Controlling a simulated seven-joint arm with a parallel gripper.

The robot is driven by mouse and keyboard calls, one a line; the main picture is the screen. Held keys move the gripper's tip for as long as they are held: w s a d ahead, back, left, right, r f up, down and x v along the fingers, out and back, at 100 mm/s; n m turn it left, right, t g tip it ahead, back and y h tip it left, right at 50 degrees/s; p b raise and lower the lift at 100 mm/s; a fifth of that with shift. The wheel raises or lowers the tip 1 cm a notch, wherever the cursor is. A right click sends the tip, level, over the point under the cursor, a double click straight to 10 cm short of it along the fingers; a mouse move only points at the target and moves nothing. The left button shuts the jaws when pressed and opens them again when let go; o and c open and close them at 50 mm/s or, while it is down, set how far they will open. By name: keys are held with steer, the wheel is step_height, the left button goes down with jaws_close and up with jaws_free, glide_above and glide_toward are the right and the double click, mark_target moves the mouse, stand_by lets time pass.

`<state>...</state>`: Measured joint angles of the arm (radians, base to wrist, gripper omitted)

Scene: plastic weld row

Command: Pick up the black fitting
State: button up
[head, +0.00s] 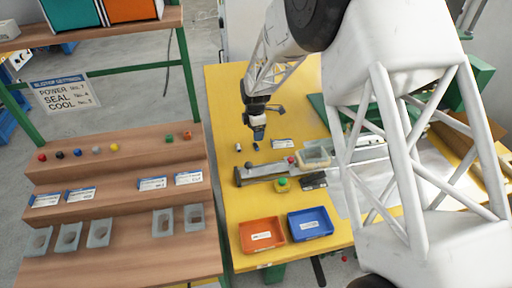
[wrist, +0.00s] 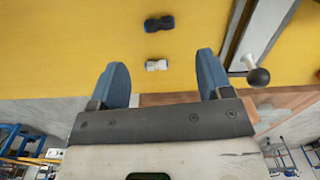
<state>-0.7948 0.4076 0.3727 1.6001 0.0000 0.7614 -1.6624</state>
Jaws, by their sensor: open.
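The black fitting (wrist: 159,24) lies on the yellow table near the top of the wrist view. In the head view the black fitting (head: 256,147) is a small dark piece just below my gripper (head: 259,134). A white fitting (wrist: 156,65) lies beside it, nearer my fingers; it also shows in the head view (head: 238,147), left of the black one. My gripper (wrist: 163,70) is open and empty, its blue fingers apart. In the wrist view the white fitting appears between the fingertips and the black one beyond them. The gripper's height above the table is hard to tell.
A long grey sealer (head: 262,172) lies in front of the fittings; its black-knobbed lever (wrist: 258,77) shows at right in the wrist view. An orange tray (head: 262,249) and a blue tray (head: 325,237) stand at the table's near edge. A wooden stepped shelf (head: 130,170) stands left.

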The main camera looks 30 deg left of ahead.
mark_target(256, 145)
steer(key=shift+f, duration=0.1)
steer(key=shift+f, duration=1.2)
steer(key=shift+f, duration=0.1)
steer(key=shift+w+d+f, duration=0.1)
steer(key=shift+w+f, duration=0.05)
steer(key=shift+f, duration=2.35)
steer(key=shift+c, duration=0.4)
steer(key=c, duration=0.9)
steer(key=shift+r, duration=0.1)
